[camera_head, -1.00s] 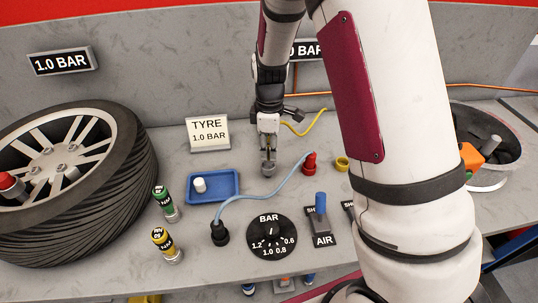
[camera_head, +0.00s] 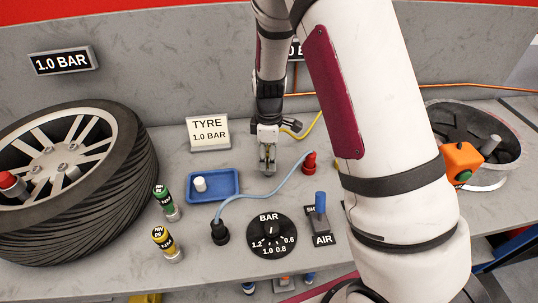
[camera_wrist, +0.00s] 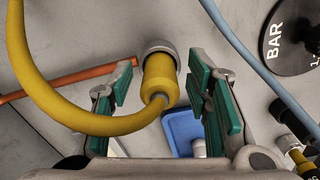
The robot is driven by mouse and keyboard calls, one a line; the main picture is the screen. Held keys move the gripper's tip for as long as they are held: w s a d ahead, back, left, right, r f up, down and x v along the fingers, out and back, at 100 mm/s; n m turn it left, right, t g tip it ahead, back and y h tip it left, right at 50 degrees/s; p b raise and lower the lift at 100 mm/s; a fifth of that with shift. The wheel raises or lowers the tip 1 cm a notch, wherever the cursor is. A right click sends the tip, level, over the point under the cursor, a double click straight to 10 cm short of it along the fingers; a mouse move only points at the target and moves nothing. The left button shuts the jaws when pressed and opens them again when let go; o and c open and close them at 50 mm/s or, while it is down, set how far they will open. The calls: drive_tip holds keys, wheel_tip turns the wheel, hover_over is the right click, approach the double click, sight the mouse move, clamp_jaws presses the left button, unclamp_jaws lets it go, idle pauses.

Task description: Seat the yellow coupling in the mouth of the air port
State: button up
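The yellow coupling (camera_wrist: 158,82) shows in the wrist view between my gripper's green finger pads, with a gap on each side. A yellow hose (camera_wrist: 60,118) curves from it. A grey metal collar (camera_wrist: 158,48) rings its far end; I cannot tell whether this belongs to the coupling or to the port. My gripper (camera_wrist: 162,80) is open around the coupling. The coupling itself is not clearly visible there. I cannot identify the air port's mouth for certain.
A red fitting (camera_head: 310,163) with a pale blue hose (camera_head: 262,193) stands right of my gripper. The blue tray (camera_head: 228,184), BAR dial (camera_head: 271,236), AIR lever (camera_head: 320,204), green and yellow canisters (camera_head: 166,246) and tyre (camera_head: 135,165) are nearby. My arm covers the bench's right middle.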

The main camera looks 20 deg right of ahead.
wheel_tip(320, 180, up, 11)
drive_tip(key=shift+r, duration=0.2)
drive_tip(key=s+r+m+t, duration=0.2)
drive_tip(key=s+r+m, duration=0.4)
drive_tip(key=s+r, duration=0.6)
drive_tip(key=s+r+m+t, duration=0.1)
drive_tip(key=s+r+m, duration=0.1)
drive_tip(key=s, duration=0.5)
drive_tip(key=s+r+m+t, duration=0.1)
drive_tip(key=s+r+m, duration=0.1)
drive_tip(key=s+m, duration=0.2)
drive_tip(key=shift+s+r+m, duration=0.15)
drive_tip(key=shift+s+m, duration=0.25)
drive_tip(key=shift+s, duration=1.5)
drive_tip(key=shift+d, duration=0.1)
